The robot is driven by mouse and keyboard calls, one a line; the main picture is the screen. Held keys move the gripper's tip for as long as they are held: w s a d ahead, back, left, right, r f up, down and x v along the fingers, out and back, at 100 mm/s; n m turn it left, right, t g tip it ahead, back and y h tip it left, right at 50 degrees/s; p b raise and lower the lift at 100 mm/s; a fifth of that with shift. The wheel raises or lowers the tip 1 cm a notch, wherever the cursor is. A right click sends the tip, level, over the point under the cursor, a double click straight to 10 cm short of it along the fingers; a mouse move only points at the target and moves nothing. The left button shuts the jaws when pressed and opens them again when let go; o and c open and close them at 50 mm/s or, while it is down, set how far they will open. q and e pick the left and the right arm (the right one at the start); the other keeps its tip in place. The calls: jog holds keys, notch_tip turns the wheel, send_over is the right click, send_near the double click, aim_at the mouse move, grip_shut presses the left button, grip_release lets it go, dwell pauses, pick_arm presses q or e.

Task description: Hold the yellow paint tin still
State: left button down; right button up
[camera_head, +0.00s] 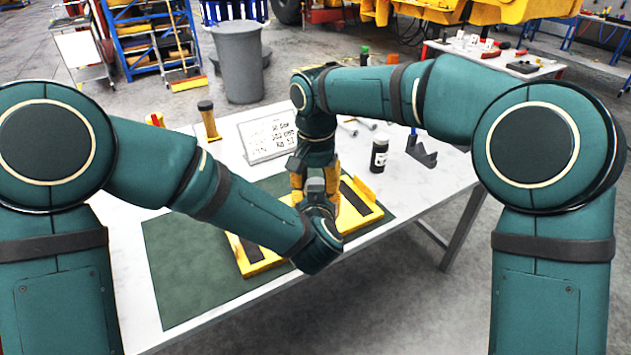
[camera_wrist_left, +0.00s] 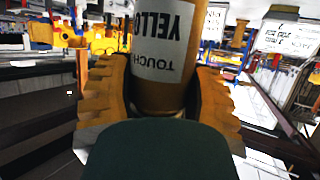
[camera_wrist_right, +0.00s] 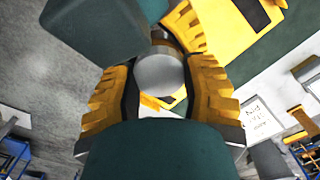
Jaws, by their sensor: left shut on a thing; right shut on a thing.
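The yellow paint tin (camera_wrist_left: 165,50) shows in the left wrist view, its white label (camera_wrist_left: 163,40) upside down in the picture. My left gripper (camera_wrist_left: 160,88) is shut on the tin's body, one finger on each side. In the right wrist view my right gripper (camera_wrist_right: 160,80) is shut around a round grey top (camera_wrist_right: 159,73), which looks like the tin's lid. The left gripper's yellow finger shows just beyond it. In the head view the two grippers meet above the table, right (camera_head: 314,172) over left, and hide most of the tin.
A yellow tray-like frame (camera_head: 368,215) with dark strips lies on a green mat (camera_head: 180,265) below the grippers. A white sign (camera_head: 268,137), a dark jar (camera_head: 379,156), a grey bracket (camera_head: 422,155) and a wooden-handled tool (camera_head: 208,120) stand on the white table (camera_head: 165,190).

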jog(key=n, duration=0.4)
jog(key=shift+s+a, duration=0.1)
jog(key=shift+a, duration=0.2)
jog(key=n, duration=0.4)
jog(key=shift+s+a+n, duration=0.1)
jog(key=shift+n, duration=0.2)
jog(key=o, duration=1.2)
jog(key=shift+d, duration=0.2)
jog(key=shift+r, duration=0.15)
